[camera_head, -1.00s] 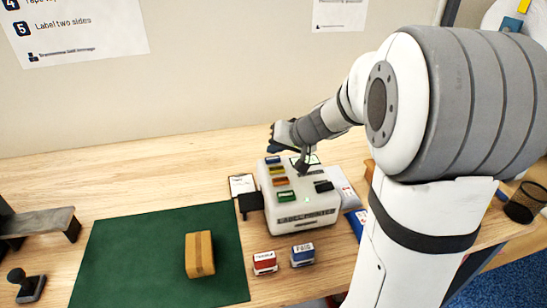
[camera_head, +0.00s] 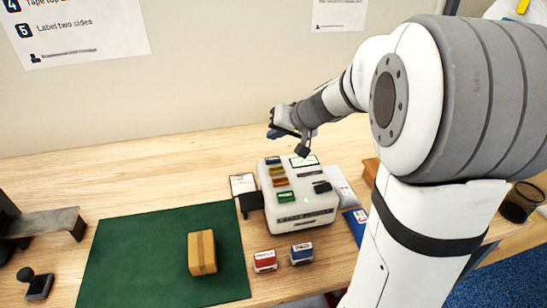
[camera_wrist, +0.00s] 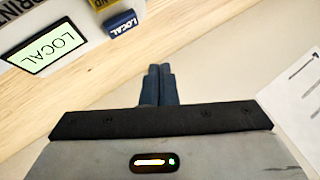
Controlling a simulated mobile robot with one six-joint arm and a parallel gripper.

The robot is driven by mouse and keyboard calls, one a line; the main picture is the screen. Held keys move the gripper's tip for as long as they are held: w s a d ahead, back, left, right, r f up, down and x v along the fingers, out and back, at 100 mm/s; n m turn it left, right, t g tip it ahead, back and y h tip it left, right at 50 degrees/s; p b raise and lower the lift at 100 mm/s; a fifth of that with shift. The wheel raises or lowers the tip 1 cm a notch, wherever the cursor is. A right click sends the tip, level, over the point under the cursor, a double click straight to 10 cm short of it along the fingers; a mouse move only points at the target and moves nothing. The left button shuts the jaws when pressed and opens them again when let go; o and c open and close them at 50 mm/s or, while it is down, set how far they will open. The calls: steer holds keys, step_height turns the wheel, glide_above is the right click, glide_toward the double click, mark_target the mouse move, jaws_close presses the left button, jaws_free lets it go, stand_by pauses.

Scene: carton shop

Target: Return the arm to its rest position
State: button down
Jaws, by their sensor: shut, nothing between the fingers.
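My gripper (camera_head: 276,128) is raised above the back of the label printer (camera_head: 301,214) in the head view, clear of the machine. In the wrist view my gripper (camera_wrist: 158,72) has its two dark fingers together with nothing between them. The printer is a white box with several coloured buttons and a small screen on top. Its screen reading LOCAL (camera_wrist: 47,47) and a blue LOCAL button (camera_wrist: 121,24) show in the wrist view, to the left of the fingers. My arm reaches in from the right.
A taped carton (camera_head: 202,252) sits on the green mat (camera_head: 130,262). A red stamp (camera_head: 265,261) and a blue stamp (camera_head: 302,254) stand in front of the printer. A black hand stamp (camera_head: 36,284) is at far left. A wire cup (camera_head: 521,202) is at right. The wall stands behind the table.

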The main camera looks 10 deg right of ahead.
stand_by(0.4)
steer(key=s+f+n+g+h, duration=0.1)
steer(key=s+g+h, duration=0.3)
steer(key=s, duration=2.1)
steer(key=shift+s+a+f+n+g+h, duration=0.15)
steer(key=shift+s+f+n+g+h, duration=0.2)
steer(key=shift+f+h, duration=0.45)
steer(key=shift+s+f, duration=0.1)
